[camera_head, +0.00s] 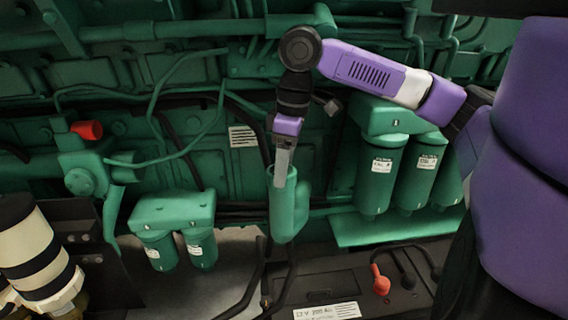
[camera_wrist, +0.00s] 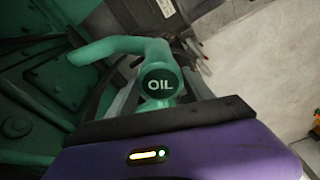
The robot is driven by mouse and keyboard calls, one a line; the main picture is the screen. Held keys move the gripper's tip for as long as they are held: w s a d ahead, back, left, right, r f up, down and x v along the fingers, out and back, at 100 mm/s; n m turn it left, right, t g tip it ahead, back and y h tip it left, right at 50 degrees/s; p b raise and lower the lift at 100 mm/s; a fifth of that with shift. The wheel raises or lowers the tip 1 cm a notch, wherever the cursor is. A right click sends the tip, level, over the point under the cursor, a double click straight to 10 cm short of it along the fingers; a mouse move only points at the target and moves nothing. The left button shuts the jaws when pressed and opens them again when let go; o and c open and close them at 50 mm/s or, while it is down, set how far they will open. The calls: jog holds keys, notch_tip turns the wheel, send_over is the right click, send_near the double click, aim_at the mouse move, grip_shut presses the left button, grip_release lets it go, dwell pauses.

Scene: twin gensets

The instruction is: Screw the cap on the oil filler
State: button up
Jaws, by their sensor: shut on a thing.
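The dark round cap marked OIL (camera_wrist: 158,83) is between the fingers of my gripper (camera_wrist: 160,90) in the wrist view. My gripper is shut on the cap. Green pipework (camera_wrist: 125,47) shows behind it. In the head view, my gripper (camera_head: 281,176) points down at the top of the upright green oil filler neck (camera_head: 283,218), with a grey finger overlapping its mouth. The finger hides the cap and the mouth there, so I cannot tell whether the cap is seated or engaged on the thread.
Green filter canisters hang to the right (camera_head: 420,180) and lower left (camera_head: 200,248). A green engine block with pipes and hoses lies behind. A black battery box (camera_head: 345,290) with a red terminal cover (camera_head: 380,282) is below. A striped cylinder (camera_head: 32,250) stands at the left.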

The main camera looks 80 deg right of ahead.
dwell(0.5)
jog(key=m+p, duration=0.1)
jog(key=m, duration=0.1)
jog(key=shift+a+m, duration=0.1)
jog(key=shift+m, duration=0.3)
jog(key=shift+f+m+h+p, duration=0.1)
jog(key=shift+m+h+p, duration=0.3)
jog(key=shift+m, duration=0.5)
jog(key=m+p, duration=0.2)
jog(key=shift+w+a+r+m, duration=0.1)
jog(key=shift+a+r+m, duration=0.1)
jog(key=shift+m, duration=0.2)
jog(key=shift+d+f+m+p, duration=0.1)
jog(key=shift+f+m+p, duration=0.15)
jog(key=shift+m, duration=0.65)
jog(key=shift+r, duration=0.1)
